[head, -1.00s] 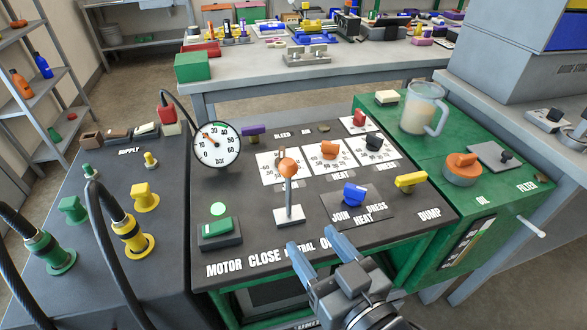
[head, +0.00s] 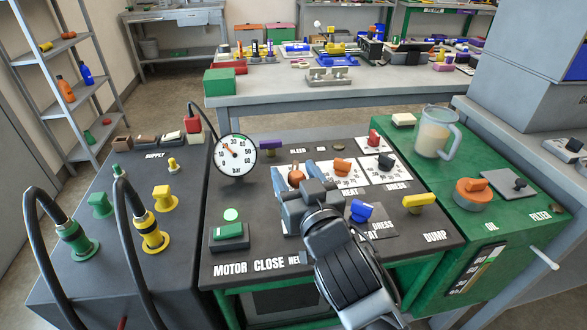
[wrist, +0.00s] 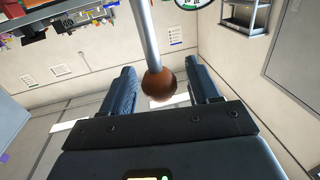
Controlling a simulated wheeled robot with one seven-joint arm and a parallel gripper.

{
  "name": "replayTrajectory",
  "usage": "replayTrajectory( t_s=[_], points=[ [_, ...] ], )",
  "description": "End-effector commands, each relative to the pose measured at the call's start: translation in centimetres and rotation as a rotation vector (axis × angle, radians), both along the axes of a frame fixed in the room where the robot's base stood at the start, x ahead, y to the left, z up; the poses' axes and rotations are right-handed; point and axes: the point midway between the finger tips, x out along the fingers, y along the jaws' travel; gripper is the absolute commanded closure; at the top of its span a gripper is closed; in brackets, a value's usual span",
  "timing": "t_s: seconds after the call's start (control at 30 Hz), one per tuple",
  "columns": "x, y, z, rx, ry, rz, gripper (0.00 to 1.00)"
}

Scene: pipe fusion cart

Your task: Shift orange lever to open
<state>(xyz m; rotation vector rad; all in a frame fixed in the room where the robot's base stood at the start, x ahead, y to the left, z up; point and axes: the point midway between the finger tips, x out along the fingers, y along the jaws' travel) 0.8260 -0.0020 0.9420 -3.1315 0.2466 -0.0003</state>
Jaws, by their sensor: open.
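The orange lever's ball knob (head: 296,178) shows between the blue fingers of my gripper (head: 294,172) in the head view. In the wrist view the knob (wrist: 159,84) is brownish orange, on a grey rod (wrist: 146,35). It sits in the gap between the two spread fingers of my gripper (wrist: 161,85), with space on both sides. The gripper is open and not closed on it. In the head view my gripper and wrist hide the lever's rod, its base and most of the label beside CLOSE.
A pressure gauge (head: 235,155) stands just left of the fingers. An orange knob (head: 342,167), a blue knob (head: 361,211) and a yellow DUMP lever (head: 419,202) lie to the right. A green button (head: 229,231) is at the front left. Black hoses (head: 121,225) arch at left.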

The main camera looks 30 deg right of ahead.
Motion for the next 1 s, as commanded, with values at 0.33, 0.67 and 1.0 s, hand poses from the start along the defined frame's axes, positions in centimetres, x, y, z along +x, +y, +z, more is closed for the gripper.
replayTrajectory(
  t_s=[0.33,0.67,1.0],
  points=[
    [1.51,-0.25,-0.04,-0.001,0.001,0.000,0.39],
    [1.47,-0.24,-0.03,-0.001,0.000,0.000,0.58],
    [1.46,-0.24,-0.03,0.000,0.000,0.000,0.91]
  ],
)
